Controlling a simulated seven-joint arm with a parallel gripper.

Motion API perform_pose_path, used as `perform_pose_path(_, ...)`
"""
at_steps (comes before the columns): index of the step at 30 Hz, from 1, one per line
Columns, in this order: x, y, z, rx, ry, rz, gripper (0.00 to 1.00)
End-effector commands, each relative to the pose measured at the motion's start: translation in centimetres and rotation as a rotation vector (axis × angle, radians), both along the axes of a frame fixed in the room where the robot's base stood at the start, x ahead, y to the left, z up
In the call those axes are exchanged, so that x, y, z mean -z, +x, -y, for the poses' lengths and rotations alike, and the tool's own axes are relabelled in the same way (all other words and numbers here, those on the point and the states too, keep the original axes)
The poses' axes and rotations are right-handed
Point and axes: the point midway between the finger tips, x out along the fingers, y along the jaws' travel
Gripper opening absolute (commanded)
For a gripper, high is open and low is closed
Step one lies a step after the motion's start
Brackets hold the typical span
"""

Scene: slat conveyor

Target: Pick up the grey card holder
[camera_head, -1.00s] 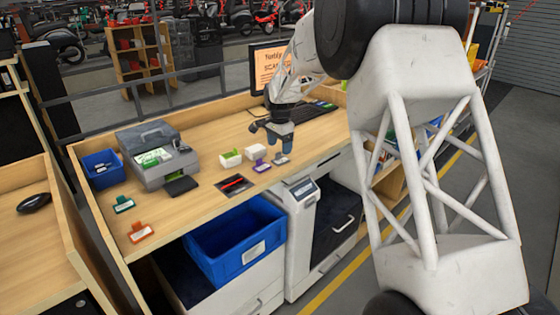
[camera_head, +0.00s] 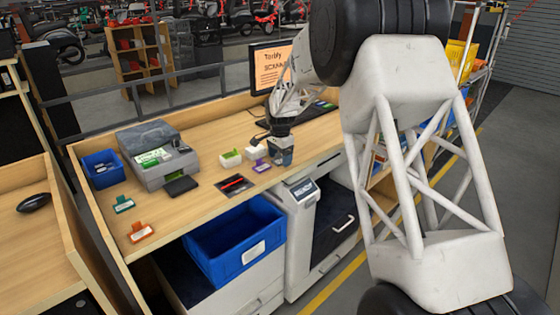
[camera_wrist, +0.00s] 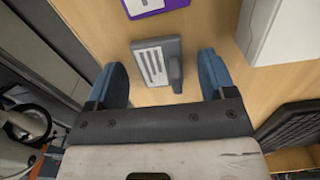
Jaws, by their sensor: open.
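The grey card holder (camera_wrist: 148,62), with a white printed card on its face and a raised grey clip part at its right, lies on the wooden desk in the wrist view. My gripper (camera_wrist: 162,80) is open, one blue finger at the lower left of the holder and one to its right, with bare desk showing between. I see no finger touching it. In the head view my gripper (camera_head: 281,157) is low over the desk's front right part and largely hides the holder.
A purple card holder (camera_head: 261,166) and white box (camera_head: 257,152) stand close by; the box (camera_wrist: 285,30) is right of my fingers in the wrist view. A keyboard (camera_head: 318,110) lies behind. A blue bin (camera_head: 235,250) sits below the desk edge.

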Motion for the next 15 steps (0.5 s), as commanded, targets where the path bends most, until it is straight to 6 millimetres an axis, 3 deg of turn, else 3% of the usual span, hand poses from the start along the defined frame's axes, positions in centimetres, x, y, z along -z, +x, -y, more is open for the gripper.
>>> perform_pose_path(11, -0.03, 0.01, -0.01, 0.000, 0.000, 0.000, 0.77)
perform_pose_path(15, -0.03, 0.01, 0.01, 0.000, 0.000, 0.000, 0.55)
